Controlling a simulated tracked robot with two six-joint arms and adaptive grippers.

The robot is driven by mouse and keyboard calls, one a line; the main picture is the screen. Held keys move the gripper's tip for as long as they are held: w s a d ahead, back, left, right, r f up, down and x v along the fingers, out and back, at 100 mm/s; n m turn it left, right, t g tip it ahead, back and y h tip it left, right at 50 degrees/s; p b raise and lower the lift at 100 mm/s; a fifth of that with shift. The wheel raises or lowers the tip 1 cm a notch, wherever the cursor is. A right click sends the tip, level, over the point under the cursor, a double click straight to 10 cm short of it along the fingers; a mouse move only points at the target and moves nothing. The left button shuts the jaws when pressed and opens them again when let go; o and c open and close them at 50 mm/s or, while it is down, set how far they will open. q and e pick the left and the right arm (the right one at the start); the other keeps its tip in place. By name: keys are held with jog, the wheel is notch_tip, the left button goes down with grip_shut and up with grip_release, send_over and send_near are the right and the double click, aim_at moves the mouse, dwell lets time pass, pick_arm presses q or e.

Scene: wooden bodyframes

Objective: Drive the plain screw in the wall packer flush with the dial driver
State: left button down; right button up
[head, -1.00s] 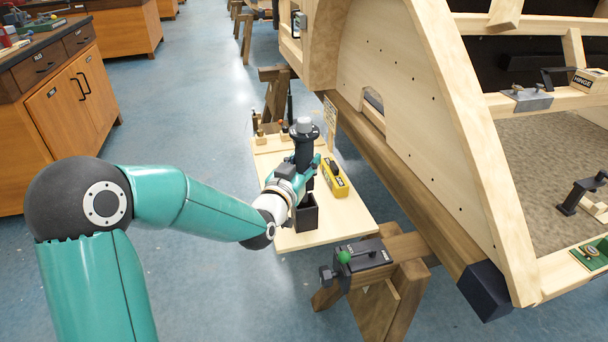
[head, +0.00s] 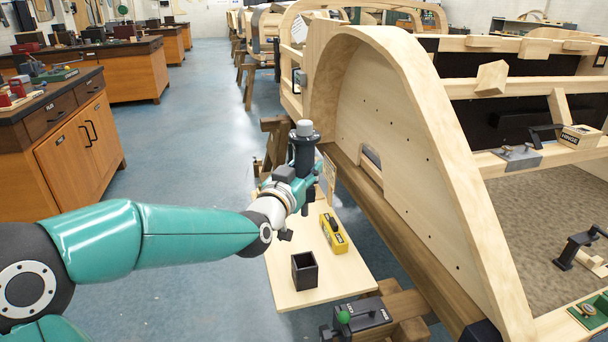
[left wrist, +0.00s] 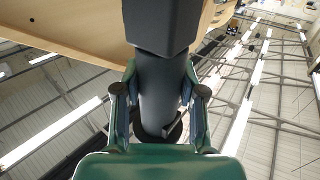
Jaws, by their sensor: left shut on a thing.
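My left gripper (head: 302,183) is shut on the dial driver (head: 304,153), a dark cylinder with a grey top knob. It holds the driver roughly upright above the pale board. In the left wrist view the dark driver body (left wrist: 158,85) stands between the two teal fingers. The plain wooden side wall (head: 395,125) of the bodyframe is to the right of the gripper, with several small dark dots on it. I cannot make out which part is the wall packer or its plain screw. My right gripper is not in view.
An open black holder (head: 305,272) stands empty on the pale board (head: 345,275), with a yellow box (head: 334,233) beside it. A black clamp-like tool (head: 365,318) with a green knob is at the front. The bodyframe's wooden rail edges the board's right side. Open floor lies left.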

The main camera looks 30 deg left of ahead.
aim_at(305, 136)
pick_arm(q)
jog(key=shift+r+p, duration=2.35)
jog(key=shift+r, duration=1.5)
jog(key=shift+f, duration=0.1)
